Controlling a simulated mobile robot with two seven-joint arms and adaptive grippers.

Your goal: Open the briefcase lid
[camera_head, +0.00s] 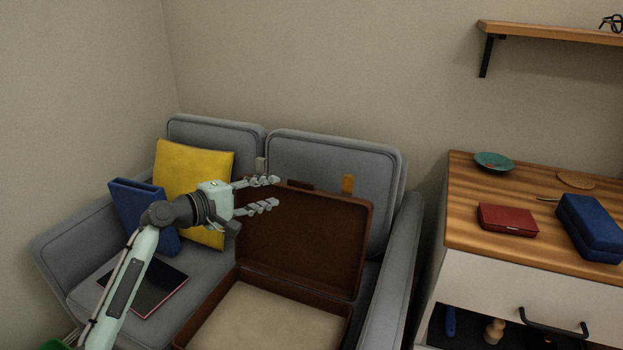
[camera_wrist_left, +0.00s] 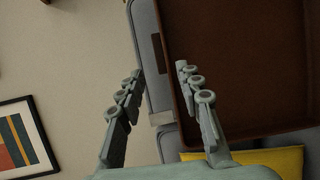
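The brown briefcase (camera_head: 310,230) lies on the grey sofa seat with its lid standing up, and its beige inside (camera_head: 265,318) shows. The raised lid (camera_wrist_left: 255,65) fills the right side of the left wrist view. My left gripper (camera_head: 276,191) is open at the upper left part of the lid. In the left wrist view the spread fingers (camera_wrist_left: 160,70) lie on either side of the lid's rim, with no grip visible; whether they touch it cannot be told. My right gripper is not in view.
A yellow cushion (camera_head: 190,165), a blue binder (camera_head: 133,200) and a dark tablet (camera_head: 158,290) are on the sofa's left. The sofa's right armrest (camera_head: 390,280) is beside the briefcase. A wooden-topped cabinet (camera_head: 470,190) holds a red box (camera_head: 507,220) and a blue case (camera_head: 590,228).

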